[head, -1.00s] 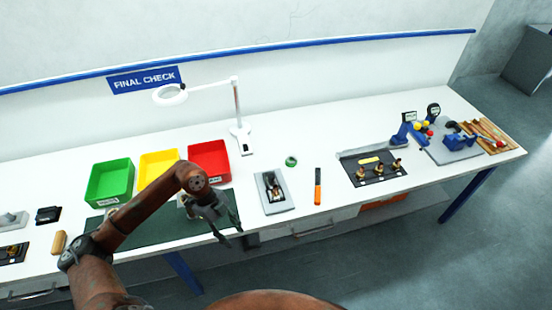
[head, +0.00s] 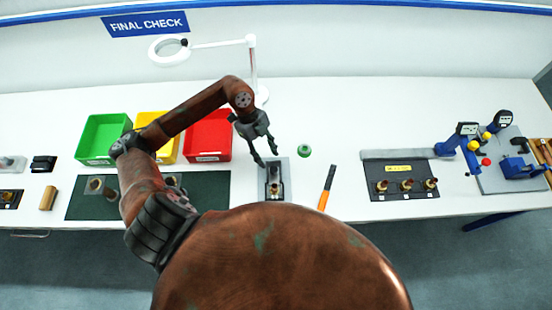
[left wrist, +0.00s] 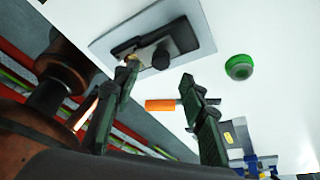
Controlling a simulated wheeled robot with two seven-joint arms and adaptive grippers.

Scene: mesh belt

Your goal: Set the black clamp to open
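The black clamp (head: 275,184) sits on a grey plate (head: 285,204) near the front of the white bench, right of the red bin. In the left wrist view the clamp (left wrist: 142,46) is a dark flat body with a round black knob, on its plate (left wrist: 205,40). My left gripper (head: 269,158) is open and empty, just behind the clamp in the head view. In the left wrist view its fingers (left wrist: 160,72) are spread apart, the left fingertip overlapping the clamp's edge. I cannot tell whether it touches. My right gripper is not in view.
A magnifier lamp (head: 252,65) stands behind. Green, yellow and red (head: 209,138) bins stand left. A black panel (head: 400,178) with brass parts lies further right.

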